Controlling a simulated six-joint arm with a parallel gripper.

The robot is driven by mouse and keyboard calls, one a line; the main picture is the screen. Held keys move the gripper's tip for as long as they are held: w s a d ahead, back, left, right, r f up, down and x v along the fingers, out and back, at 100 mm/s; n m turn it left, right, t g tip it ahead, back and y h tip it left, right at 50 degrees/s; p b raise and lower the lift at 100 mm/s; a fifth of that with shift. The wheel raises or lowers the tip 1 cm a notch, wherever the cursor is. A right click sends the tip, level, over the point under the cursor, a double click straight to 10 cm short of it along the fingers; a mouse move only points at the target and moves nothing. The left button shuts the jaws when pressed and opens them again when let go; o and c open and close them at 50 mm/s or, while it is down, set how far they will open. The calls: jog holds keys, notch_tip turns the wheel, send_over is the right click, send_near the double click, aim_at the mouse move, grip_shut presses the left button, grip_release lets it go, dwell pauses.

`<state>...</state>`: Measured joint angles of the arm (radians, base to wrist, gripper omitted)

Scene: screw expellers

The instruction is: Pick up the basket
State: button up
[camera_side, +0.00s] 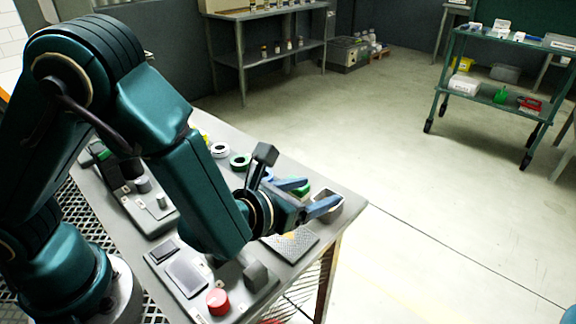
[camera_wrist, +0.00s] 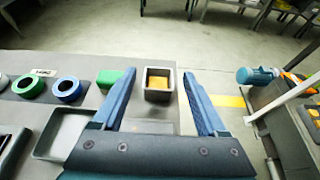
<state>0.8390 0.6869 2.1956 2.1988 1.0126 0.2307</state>
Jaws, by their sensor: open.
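A small grey square container (camera_wrist: 149,93), which looks like the basket, stands near the table edge in the wrist view. Something orange-yellow (camera_wrist: 159,82) shows inside it. In the side view the container (camera_side: 327,211) is at the table's far corner, partly hidden by my blue fingers. My gripper (camera_side: 321,191) is open and empty, tilted toward that corner. In the wrist view its two fingers (camera_wrist: 159,73) spread to the left and right of the container in the picture. I see no contact, and I cannot tell the height gap.
Green and blue rings (camera_wrist: 68,89), a green block (camera_wrist: 109,78) and a shallow grey tray (camera_wrist: 50,137) are left in the wrist view. A red button (camera_side: 218,301) is on the table's front panel. Open floor lies beyond the table; a green cart (camera_side: 505,95) stands farther off.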

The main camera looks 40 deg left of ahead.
notch_tip(320, 180, down, 5)
jog(key=shift+w+r, duration=0.1)
jog(key=shift+r, duration=0.1)
jog(key=shift+x, duration=2.4)
jog(key=c, duration=1.2)
